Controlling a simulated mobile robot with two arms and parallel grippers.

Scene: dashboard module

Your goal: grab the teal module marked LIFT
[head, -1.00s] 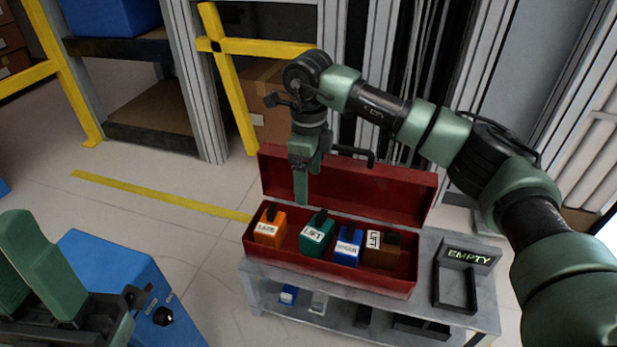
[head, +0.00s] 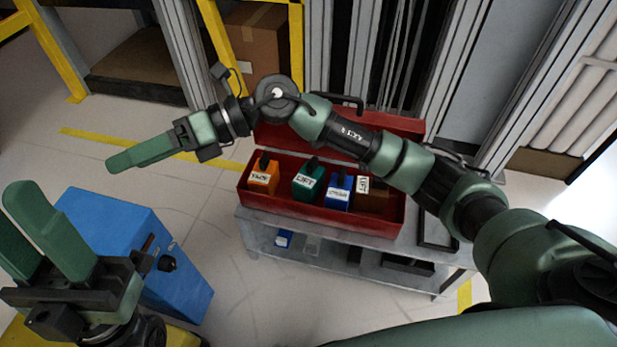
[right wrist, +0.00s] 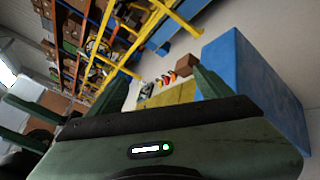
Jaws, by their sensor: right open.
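The teal module marked LIFT (head: 308,181) stands in the open red toolbox (head: 300,214), between an orange module (head: 263,178) and a blue module (head: 338,193). A brown module (head: 372,194), also labelled LIFT, is at the right end, partly behind my right arm. My right gripper (head: 112,163) is open and empty, left of the toolbox and well away from the teal module. The right wrist view does not show the toolbox clearly. My left gripper (head: 22,205) is at the lower left, its two fingers apart with nothing between them.
The toolbox stands on a grey bench (head: 330,231) with a lower shelf. A black tray (head: 436,232) is at its right, partly covered by my arm. A blue cabinet (head: 120,235) stands near my left gripper. Open floor lies between cabinet and bench.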

